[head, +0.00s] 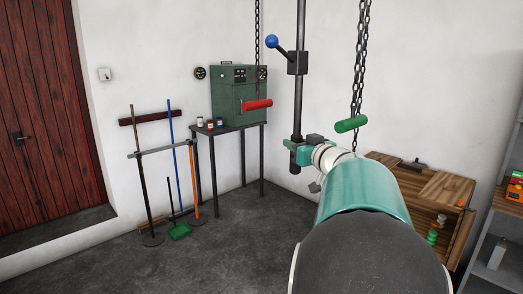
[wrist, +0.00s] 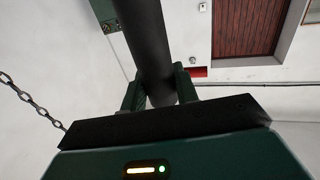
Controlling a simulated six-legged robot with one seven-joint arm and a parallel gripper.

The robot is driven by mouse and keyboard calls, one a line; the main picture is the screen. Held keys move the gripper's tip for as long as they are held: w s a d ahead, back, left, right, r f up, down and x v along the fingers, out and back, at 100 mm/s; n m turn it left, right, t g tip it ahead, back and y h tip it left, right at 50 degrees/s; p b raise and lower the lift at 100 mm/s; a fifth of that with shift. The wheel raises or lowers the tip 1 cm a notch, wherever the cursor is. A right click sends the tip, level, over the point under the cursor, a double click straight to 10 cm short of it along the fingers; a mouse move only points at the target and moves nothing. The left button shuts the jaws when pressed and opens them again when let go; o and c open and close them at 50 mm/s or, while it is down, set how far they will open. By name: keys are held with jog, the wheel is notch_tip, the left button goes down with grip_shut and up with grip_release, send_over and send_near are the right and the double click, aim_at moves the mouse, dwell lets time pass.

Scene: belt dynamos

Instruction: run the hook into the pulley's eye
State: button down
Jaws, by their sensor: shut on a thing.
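My gripper (head: 296,154) is shut on a dark upright pole (head: 301,25) near its lower end. The pole carries a black block with a side lever ending in a blue ball (head: 271,41). It runs up out of the top of the head view. In the wrist view the pole (wrist: 150,40) lies between the two green fingers of my gripper (wrist: 158,88). Neither a hook nor the pulley's eye shows in either view; the pole's upper end is out of frame.
One chain with a red handle (head: 257,105) hangs left of the pole, another with a green handle (head: 351,124) to its right. A green cabinet (head: 238,95) stands on a table at the back. A wooden cabinet (head: 440,187) is at right. The floor (head: 235,245) at centre-left is clear.

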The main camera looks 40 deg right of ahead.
jog(key=d, duration=0.6)
jog(key=shift+w+d, duration=0.15)
jog(key=shift+d, duration=0.15)
jog(key=c, duration=1.1)
grip_release()
jog(key=v, duration=1.4)
jog(key=shift+w, duration=0.1)
